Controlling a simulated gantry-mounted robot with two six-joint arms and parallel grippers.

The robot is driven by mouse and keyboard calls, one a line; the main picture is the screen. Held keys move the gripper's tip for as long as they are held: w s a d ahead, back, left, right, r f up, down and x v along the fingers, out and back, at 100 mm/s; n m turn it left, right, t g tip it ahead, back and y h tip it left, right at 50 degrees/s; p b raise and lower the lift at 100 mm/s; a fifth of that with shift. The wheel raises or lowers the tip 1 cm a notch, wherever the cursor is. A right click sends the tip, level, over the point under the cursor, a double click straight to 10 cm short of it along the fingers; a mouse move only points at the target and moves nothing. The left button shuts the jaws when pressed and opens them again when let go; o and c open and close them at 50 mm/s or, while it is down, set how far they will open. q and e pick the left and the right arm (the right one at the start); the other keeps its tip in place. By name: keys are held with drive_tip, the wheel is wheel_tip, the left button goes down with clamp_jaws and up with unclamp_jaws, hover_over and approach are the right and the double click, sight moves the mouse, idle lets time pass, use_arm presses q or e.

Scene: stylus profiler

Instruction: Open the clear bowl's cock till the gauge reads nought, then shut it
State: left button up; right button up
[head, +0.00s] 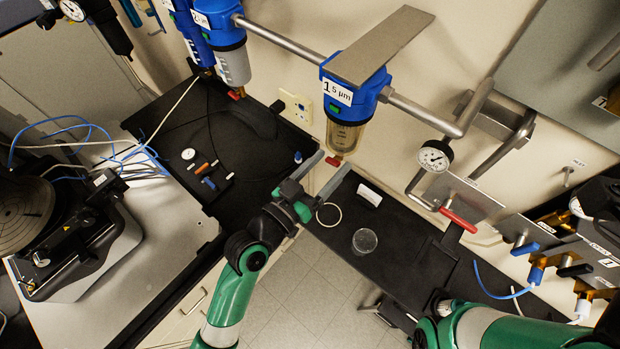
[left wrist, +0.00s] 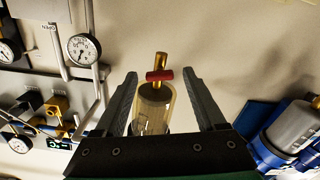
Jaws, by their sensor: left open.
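The clear bowl (head: 343,137) hangs under a blue filter head (head: 345,92) marked 5 µm and shows amber; it is also in the left wrist view (left wrist: 154,108). Its red cock (head: 333,161) is at its lower end, with a brass stub beside the red handle (left wrist: 160,75) in the wrist view. My left gripper (head: 336,163) is open, its fingers on either side of the cock with gaps and nothing held. The gauge (head: 435,156) is on the pipe to the right; its dial also shows in the wrist view (left wrist: 84,49), its reading too small to tell.
Grey-bowled filters (head: 233,66) hang to the left on the same pipe. A red-handled lever (head: 458,220) is below the gauge. A clear cup (head: 364,241) and a pale ring (head: 329,214) are on the black shelf (head: 395,245). A profiler (head: 75,235) stands at left.

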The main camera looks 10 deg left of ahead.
use_arm(q)
drive_tip(key=b+v, duration=0.1)
drive_tip(key=v, duration=0.9)
